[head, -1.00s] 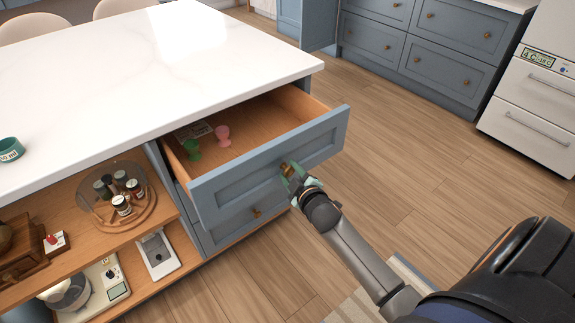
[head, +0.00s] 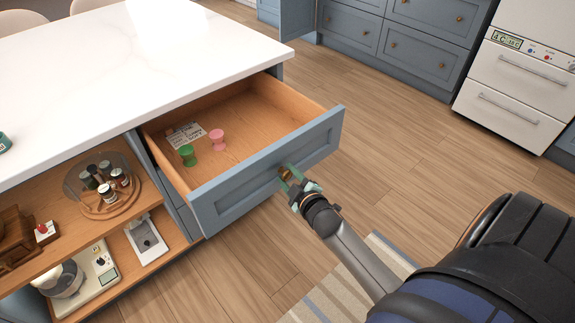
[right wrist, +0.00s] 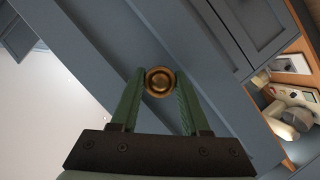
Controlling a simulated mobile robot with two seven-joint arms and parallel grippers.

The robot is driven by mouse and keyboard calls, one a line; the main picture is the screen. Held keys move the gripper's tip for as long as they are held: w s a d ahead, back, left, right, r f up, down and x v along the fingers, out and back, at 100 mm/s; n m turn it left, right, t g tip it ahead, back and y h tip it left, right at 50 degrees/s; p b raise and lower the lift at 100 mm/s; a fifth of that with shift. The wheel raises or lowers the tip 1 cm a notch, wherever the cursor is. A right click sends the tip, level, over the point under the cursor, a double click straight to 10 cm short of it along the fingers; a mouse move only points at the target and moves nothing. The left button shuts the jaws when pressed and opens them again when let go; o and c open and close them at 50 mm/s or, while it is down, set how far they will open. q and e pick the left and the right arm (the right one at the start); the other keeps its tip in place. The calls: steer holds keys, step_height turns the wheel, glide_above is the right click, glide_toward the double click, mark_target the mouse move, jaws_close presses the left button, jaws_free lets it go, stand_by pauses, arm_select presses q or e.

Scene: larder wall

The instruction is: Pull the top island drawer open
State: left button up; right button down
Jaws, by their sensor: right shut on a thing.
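The top island drawer (head: 262,176) is blue-fronted with a wooden inside and stands well out from under the white countertop. A green egg-cup-shaped item (head: 187,155), a pink one (head: 217,139) and a white card with writing (head: 186,134) lie inside it. My right gripper (head: 289,178) is at the drawer front, shut on the round brass knob (right wrist: 159,81), which shows between its two green fingers in the right wrist view. My left gripper is not in view.
The white island top (head: 130,60) lies behind the drawer. Wooden floor is clear to the right, with a striped rug (head: 335,290) below. Blue cabinets (head: 400,40) and a white appliance (head: 512,85) stand beyond.

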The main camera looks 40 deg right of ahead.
steer(key=shift+c, duration=1.9)
jaws_free()
arm_select(q)
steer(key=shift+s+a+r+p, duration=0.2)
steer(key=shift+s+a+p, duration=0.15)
steer(key=shift+p, duration=0.3)
arm_select(e)
steer(key=v, duration=1.2)
steer(key=shift+s, duration=0.25)
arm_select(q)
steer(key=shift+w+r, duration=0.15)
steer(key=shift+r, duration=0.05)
arm_select(e)
steer(key=shift+a, duration=0.1)
